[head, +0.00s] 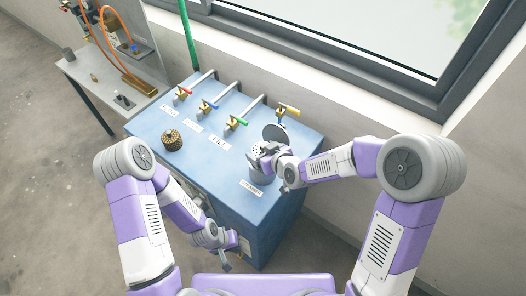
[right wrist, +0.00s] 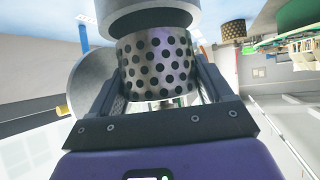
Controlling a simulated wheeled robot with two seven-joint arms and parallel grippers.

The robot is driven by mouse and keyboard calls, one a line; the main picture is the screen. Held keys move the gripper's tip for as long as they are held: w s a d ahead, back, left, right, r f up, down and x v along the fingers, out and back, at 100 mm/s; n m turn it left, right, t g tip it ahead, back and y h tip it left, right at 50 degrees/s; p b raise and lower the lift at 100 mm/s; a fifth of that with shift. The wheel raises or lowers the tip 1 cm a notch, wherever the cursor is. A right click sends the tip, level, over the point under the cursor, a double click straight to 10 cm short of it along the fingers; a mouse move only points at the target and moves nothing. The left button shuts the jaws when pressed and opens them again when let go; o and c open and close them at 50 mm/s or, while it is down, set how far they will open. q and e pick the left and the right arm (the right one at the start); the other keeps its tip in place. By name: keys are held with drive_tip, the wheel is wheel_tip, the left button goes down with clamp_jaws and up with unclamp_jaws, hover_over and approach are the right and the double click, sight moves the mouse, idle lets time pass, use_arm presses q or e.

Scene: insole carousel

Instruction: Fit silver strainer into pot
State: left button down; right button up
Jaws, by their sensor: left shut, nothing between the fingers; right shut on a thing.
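The silver strainer (right wrist: 158,65) is a perforated metal cup, held between the fingers of my right gripper (right wrist: 160,85) in the right wrist view. Its far end meets the grey pot (right wrist: 150,18); I cannot tell whether any of it is inside. In the head view the pot (head: 259,175) stands at the front right of the blue cabinet, with my right gripper (head: 264,160) over its mouth and a small perforated part of the strainer (head: 254,152) showing. A round grey lid (head: 275,131) stands raised behind the pot. My left gripper (head: 225,263) is shut and empty, low in front of the cabinet.
A gold perforated strainer (head: 172,140) stands on the left of the blue cabinet top (head: 205,150). A grey side table (head: 100,80) stands at the left.

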drive_tip(key=shift+b, duration=0.95)
idle(1.4)
drive_tip(key=shift+f, duration=0.15)
drive_tip(key=shift+f+b, duration=0.3)
drive_tip(key=shift+b, duration=0.25)
drive_tip(key=shift+f+b, duration=0.8)
drive_tip(key=shift+r, duration=0.2)
drive_tip(key=shift+r+p, duration=0.55)
drive_tip(key=shift+r, duration=0.3)
drive_tip(key=shift+b, duration=0.8)
idle(1.1)
drive_tip(key=shift+f+b, duration=1.05)
drive_tip(key=o, duration=1.1)
